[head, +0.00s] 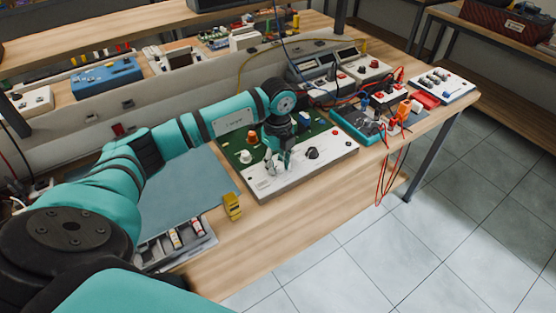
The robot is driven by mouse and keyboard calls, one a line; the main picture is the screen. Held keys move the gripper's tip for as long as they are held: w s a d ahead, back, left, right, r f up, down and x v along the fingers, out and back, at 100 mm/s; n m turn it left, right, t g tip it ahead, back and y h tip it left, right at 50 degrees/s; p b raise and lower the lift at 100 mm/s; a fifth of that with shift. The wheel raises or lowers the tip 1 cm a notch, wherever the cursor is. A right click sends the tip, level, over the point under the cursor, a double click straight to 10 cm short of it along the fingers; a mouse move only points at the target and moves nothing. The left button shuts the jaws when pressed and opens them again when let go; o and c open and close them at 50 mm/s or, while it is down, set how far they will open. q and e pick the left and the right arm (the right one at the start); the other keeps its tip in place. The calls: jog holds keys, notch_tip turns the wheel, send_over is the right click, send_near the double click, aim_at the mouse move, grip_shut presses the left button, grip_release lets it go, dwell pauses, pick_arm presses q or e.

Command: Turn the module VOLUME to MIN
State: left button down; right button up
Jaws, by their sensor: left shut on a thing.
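The module (333,152) is a panel with a green back part and a white front part, lying on the wooden workbench. It carries a white knob (246,157), a black knob (312,153) and an orange-red part (252,137). My left gripper (271,168) points down onto the white front part, left of the black knob. It is shut on a small knob there, which its fingers mostly hide. The labels are too small to read, so the VOLUME setting cannot be told. My right gripper is not in view.
A yellow object (232,206) stands at the bench's front edge, beside a grey tray (190,246) and a blue-grey mat (185,190). Instruments, a teal multimeter (358,125) and red cables (390,170) crowd the right. Open floor lies in front.

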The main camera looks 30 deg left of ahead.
aim_at(278, 164)
pick_arm(q)
jog(key=n+p, duration=0.1)
jog(key=n, duration=0.4)
jog(key=shift+r, duration=0.1)
jog(key=shift+n, duration=0.3)
dwell(0.4)
jog(key=c, duration=1)
grip_release()
notch_tip(278, 164, up, 12)
jog(key=shift+f, duration=0.1)
